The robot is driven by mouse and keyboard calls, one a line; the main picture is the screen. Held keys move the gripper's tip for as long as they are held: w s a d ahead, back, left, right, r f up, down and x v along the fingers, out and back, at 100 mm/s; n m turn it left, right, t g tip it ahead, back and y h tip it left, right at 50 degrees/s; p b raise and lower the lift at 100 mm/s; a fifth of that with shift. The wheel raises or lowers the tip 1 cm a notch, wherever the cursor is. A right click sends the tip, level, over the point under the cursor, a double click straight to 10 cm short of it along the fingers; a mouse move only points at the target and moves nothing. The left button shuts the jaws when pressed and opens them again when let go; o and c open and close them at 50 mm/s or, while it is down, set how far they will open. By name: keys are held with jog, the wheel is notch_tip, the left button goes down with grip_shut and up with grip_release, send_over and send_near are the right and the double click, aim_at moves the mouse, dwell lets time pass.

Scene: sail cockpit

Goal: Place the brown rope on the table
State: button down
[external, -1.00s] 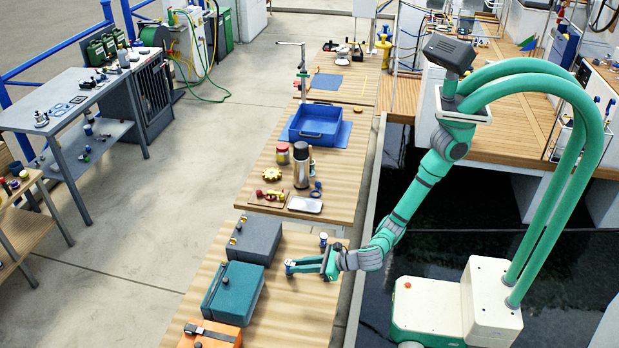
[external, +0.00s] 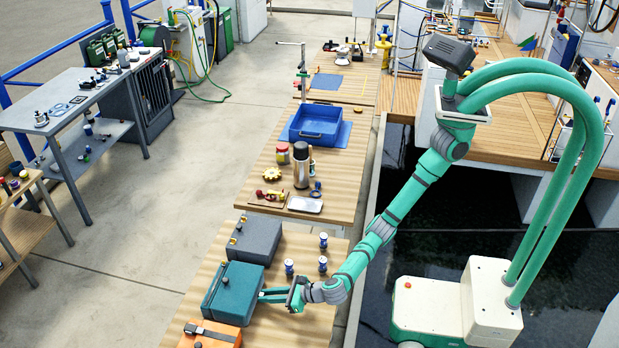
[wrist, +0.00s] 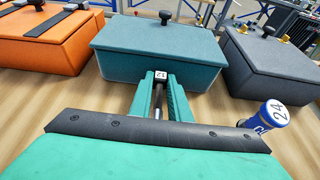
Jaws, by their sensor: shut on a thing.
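No brown rope can be made out in either view. My gripper (external: 265,296) is low over the near table (external: 293,326), its fingers pointing at the front of a teal box (external: 232,292). In the wrist view my gripper (wrist: 160,80) is shut on a small dark thing with a white tag (wrist: 160,76) that seems to read 12. The fingers hide most of it, and I cannot tell what it is. The teal box (wrist: 158,50) is straight ahead; whether the fingertips touch it is unclear.
An orange box (external: 209,335) and a grey box (external: 255,238) flank the teal one. Bare wood lies between. A blue tray (external: 317,124) is on the table beyond.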

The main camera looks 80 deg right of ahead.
jog(key=shift+d+f, duration=0.1)
jog(key=shift+f, duration=1.3)
jog(key=shift+f, duration=0.25)
